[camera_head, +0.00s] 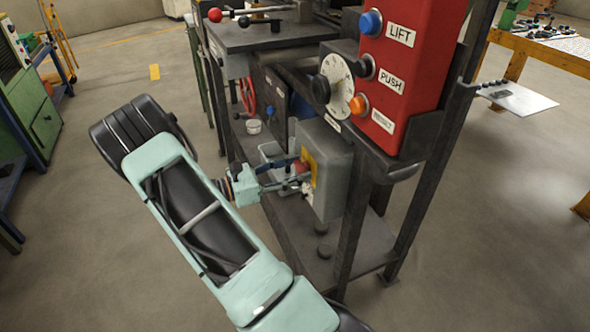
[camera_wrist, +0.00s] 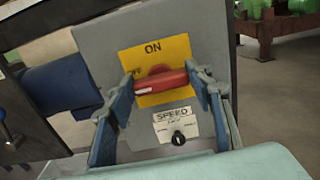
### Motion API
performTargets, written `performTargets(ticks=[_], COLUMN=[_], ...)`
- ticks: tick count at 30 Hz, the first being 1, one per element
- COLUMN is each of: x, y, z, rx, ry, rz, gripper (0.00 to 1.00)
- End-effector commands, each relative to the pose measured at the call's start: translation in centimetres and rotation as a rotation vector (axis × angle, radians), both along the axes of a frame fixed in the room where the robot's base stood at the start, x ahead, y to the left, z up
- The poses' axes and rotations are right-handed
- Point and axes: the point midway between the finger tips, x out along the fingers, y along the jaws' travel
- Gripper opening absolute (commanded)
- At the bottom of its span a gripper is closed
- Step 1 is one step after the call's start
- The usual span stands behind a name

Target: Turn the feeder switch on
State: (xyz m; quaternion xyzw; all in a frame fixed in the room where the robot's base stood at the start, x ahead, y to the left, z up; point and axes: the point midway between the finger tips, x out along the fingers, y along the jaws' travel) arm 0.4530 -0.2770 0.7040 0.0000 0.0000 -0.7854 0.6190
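The feeder switch is a red rotary handle (camera_wrist: 160,83) on a yellow plate (camera_wrist: 176,48) fixed to a grey box (camera_wrist: 105,45). The plate reads ON at the top, and OFF is partly visible to the left. The handle lies roughly horizontal, pointing towards the OFF side. My gripper (camera_wrist: 159,79) is open, its blue fingers at the left and right ends of the handle. I cannot tell whether they touch it. In the head view, my gripper (camera_head: 298,178) is at the front of the grey box (camera_head: 333,173).
A SPEED label with a black knob (camera_wrist: 178,138) sits below the switch. Above the box in the head view are a white dial (camera_head: 338,85) and a red panel (camera_head: 410,50) with LIFT and PUSH buttons. A dark frame post (camera_head: 352,235) stands right of the box.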

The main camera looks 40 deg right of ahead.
Motion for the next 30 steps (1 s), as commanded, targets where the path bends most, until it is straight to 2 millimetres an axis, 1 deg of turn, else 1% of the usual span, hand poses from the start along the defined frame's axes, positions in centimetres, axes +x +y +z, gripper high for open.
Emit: performTargets(ticks=[1, 3, 6, 11, 17, 23, 30], x=[0.0, 0.0, 0.01, 0.01, 0.05, -0.03, -0.1], y=[0.02, 0.02, 0.03, 0.04, 0.11, 0.14, 0.18], z=[0.0, -0.01, -0.01, -0.01, -0.03, -0.02, -0.11], rx=[0.0, 0.0, 0.0, -0.002, -0.015, -0.047, -0.098], ry=[0.0, 0.0, 0.0, -0.008, -0.066, -0.195, -0.411], rz=[0.0, 0.0, 0.0, 0.0, 0.003, 0.002, 0.003], gripper=[0.4, 0.32, 0.23, 0.23, 0.23, 0.23, 0.23])
